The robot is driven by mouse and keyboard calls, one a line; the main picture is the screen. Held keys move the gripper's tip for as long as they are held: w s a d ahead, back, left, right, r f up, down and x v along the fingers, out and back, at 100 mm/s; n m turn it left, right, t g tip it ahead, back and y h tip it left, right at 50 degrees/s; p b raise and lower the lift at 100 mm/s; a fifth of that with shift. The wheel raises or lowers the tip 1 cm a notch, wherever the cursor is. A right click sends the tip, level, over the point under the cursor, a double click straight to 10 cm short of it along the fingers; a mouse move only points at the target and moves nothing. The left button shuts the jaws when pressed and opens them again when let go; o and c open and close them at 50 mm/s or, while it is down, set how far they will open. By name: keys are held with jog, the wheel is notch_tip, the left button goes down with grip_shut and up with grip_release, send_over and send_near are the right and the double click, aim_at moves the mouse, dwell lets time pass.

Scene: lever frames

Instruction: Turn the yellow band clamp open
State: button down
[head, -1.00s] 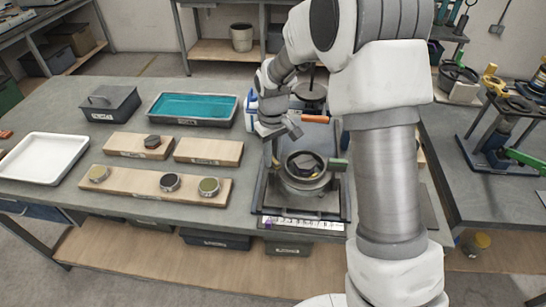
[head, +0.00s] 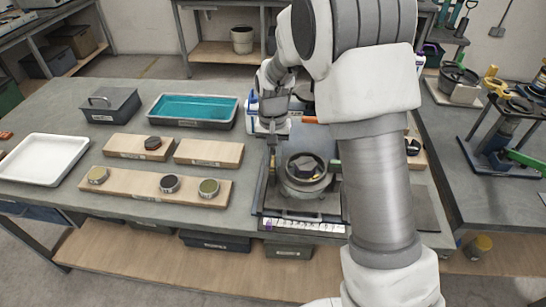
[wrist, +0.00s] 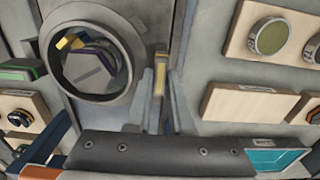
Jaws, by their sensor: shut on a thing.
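The round grey ring fixture (head: 305,172) stands on a dark base on the bench, with a dark piece and a yellow part (wrist: 70,42) inside it. A narrow yellow-faced lever (wrist: 159,82) stands just beside the ring in the wrist view. It appears to be the band clamp's lever, but I cannot see its joint. My gripper (head: 272,146) is left of the ring in the head view. In the wrist view its fingers (wrist: 160,100) are shut on the lever. A green handle (head: 335,165) is partly hidden behind my arm.
Wooden boards with round caps (head: 155,185), a white tray (head: 43,159) and a teal-lined tray (head: 193,107) lie to the left. An orange part (head: 309,119) is behind the ring. A strip with markings (head: 303,225) lies along the base's front.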

dwell(0.5)
jog(key=c, duration=0.8)
grip_release()
